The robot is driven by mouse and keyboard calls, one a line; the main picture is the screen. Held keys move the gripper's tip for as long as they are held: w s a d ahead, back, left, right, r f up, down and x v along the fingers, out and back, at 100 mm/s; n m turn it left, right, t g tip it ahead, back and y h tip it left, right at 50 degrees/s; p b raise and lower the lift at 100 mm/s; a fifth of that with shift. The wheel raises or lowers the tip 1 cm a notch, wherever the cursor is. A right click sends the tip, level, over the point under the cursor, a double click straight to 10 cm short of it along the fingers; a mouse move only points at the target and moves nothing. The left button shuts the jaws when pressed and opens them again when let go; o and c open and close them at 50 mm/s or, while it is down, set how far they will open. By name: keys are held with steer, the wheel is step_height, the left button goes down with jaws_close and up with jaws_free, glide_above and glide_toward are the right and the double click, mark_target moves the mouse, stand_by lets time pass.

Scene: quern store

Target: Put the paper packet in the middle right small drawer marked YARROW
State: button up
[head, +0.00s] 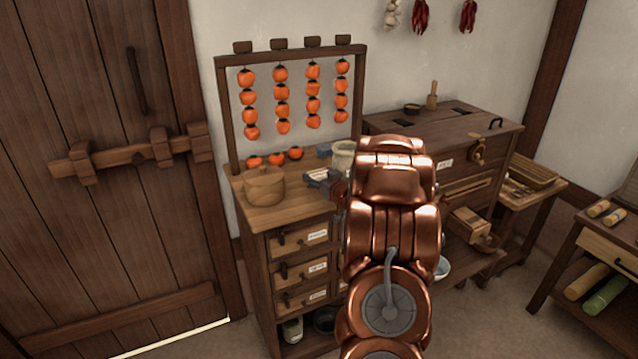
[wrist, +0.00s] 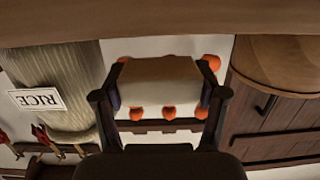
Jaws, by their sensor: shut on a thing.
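My gripper (wrist: 160,100) is shut on a pale paper packet (wrist: 160,80), which sits between the two dark fingers in the wrist view. In the head view my gripper (head: 324,178) is just above the top of the small-drawer cabinet (head: 245,185), with the packet barely distinguishable there. I cannot tell whether the packet touches the top. The cabinet's left column has several small labelled drawers, all shut, including the middle left drawer (head: 300,272). The right column, with the YARROW drawer, is mostly hidden behind my copper arm.
A lidded wooden pot (head: 264,187) and a cream jar (head: 344,155), labelled RICE in the wrist view (wrist: 65,90), stand on the cabinet. A rack (head: 222,115) of hanging orange fruit rises behind. A larger wooden chest (head: 470,135) stands to the right, a plank door (head: 100,200) to the left.

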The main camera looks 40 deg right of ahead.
steer(key=shift+w+d+f, duration=0.2)
steer(key=shift+w+d, duration=0.1)
steer(key=shift+w, duration=0.1)
steer(key=shift+f+p, duration=0.5)
steer(key=shift+f, duration=1.15)
steer(key=shift+f, duration=0.15)
steer(key=o, duration=1)
steer(key=shift+o, duration=0.2)
steer(key=shift+r, duration=0.2)
steer(key=b+v, duration=0.2)
steer(key=v, duration=1)
